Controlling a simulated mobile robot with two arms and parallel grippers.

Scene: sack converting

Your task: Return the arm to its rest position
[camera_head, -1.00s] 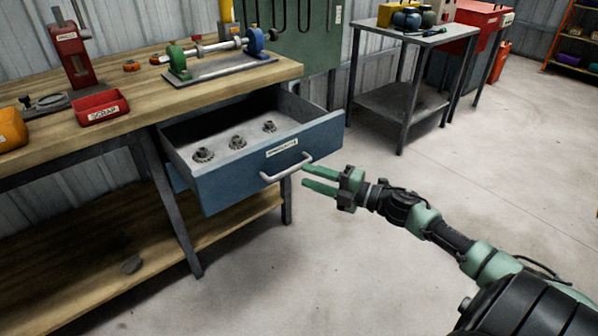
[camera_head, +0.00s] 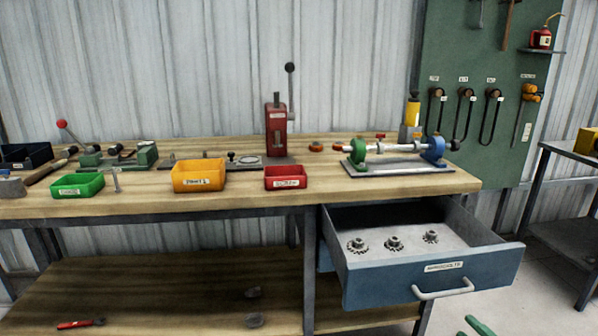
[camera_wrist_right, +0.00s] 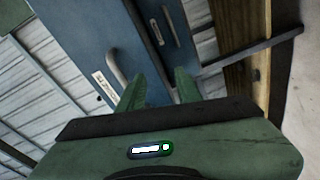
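My right gripper (camera_head: 470,328) shows only as green fingertips at the bottom edge of the head view, below the drawer's handle (camera_head: 441,289) and apart from it. In the right wrist view its two green fingers (camera_wrist_right: 160,76) stand apart with nothing between them. The handle (camera_wrist_right: 116,68) is just left of them there, on the blue drawer front (camera_wrist_right: 82,42). The blue drawer (camera_head: 477,269) is pulled out under the bench, with three dark gears (camera_head: 393,244) inside. The rest of my right arm is out of the head view. My left gripper is not in view.
The wooden workbench (camera_head: 220,207) carries a green bin (camera_head: 77,186), an orange bin (camera_head: 198,176), a red bin (camera_head: 286,178), a red press (camera_head: 276,131) and a shaft fixture (camera_head: 387,165). A grey metal table (camera_head: 572,155) stands at the right.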

